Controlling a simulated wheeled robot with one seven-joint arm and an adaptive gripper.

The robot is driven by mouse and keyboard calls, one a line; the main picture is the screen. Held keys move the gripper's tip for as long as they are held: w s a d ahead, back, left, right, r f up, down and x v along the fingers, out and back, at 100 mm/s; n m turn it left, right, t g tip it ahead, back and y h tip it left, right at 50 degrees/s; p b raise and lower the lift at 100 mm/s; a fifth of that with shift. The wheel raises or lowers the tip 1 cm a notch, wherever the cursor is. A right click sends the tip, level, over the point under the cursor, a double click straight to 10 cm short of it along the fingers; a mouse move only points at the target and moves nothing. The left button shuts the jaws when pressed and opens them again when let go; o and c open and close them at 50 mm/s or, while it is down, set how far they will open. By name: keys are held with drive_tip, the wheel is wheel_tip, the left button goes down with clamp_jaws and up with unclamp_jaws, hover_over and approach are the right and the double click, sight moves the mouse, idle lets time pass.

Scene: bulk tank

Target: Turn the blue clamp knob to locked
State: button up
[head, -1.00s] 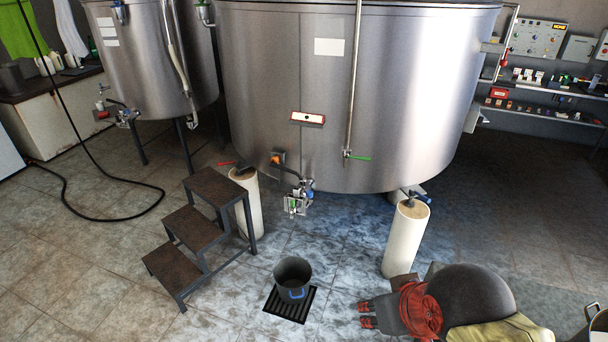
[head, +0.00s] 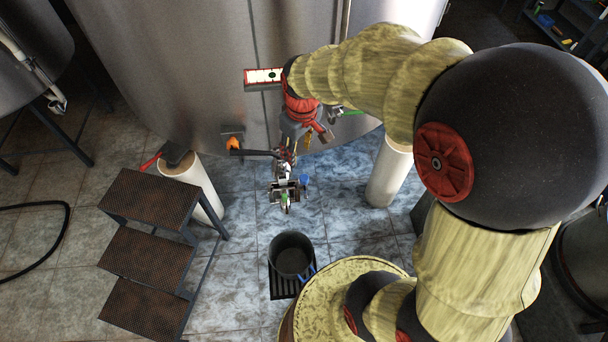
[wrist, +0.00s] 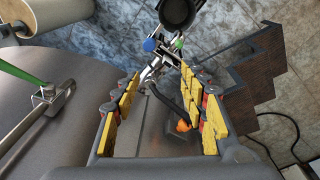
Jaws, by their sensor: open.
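The blue clamp knob (head: 304,180) sits on the right side of the metal valve fitting (head: 285,190) that hangs below the big steel tank. It also shows in the wrist view, where the blue knob (wrist: 149,45) is at the upper middle, beyond the fingertips. My gripper (head: 308,143) is in front of the tank, above the fitting, and seems apart from the knob. In the wrist view my gripper (wrist: 160,78) is open, with yellow-padded fingers spread on both sides and nothing gripped. The fitting (wrist: 158,65) shows between and beyond the fingertips.
A black bucket (head: 291,254) stands on a floor grate below the fitting. Brown metal steps (head: 148,263) stand at left. White cylindrical tank legs (head: 390,172) flank the fitting. A green-handled valve (wrist: 30,75) is at the left of the wrist view.

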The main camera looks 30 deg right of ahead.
drive_tip(key=n+g, duration=0.1)
drive_tip(key=g, duration=0.1)
hover_over(304, 177)
wheel_tip(304, 177, down, 12)
drive_tip(key=shift+r, duration=0.1)
wheel_tip(304, 177, down, 8)
drive_tip(key=b, duration=0.3)
drive_tip(key=shift+c, duration=0.4)
clamp_jaws()
